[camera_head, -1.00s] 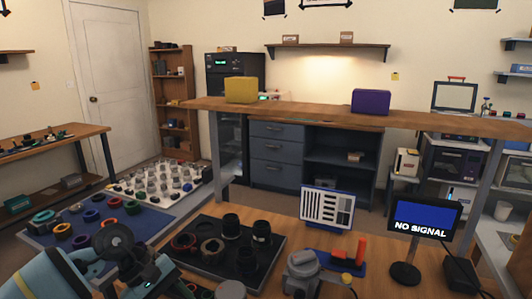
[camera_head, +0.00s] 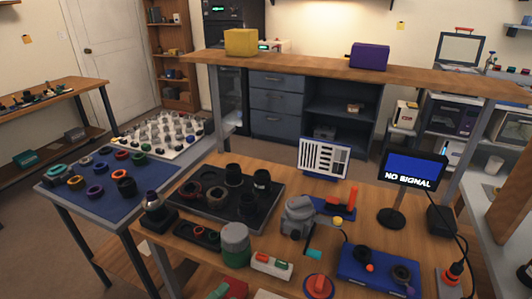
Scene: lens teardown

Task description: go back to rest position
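Neither of my grippers shows in the head view, and no part of my arms is clearly visible. The wooden workbench (camera_head: 200,264) fills the lower middle. On it lies a black tray (camera_head: 215,217) with several dark lens barrels and rings. A grey camera body (camera_head: 298,216) stands right of the tray. A green-and-grey cylinder (camera_head: 235,246) stands in front of the tray.
A blue mat (camera_head: 75,203) with several coloured rings lies on a side table at left. A white board (camera_head: 175,128) of small parts is behind it. A monitor (camera_head: 412,170) reads "NO SIGNAL". A blue tray (camera_head: 350,262) and a red-topped item (camera_head: 318,286) are near the front.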

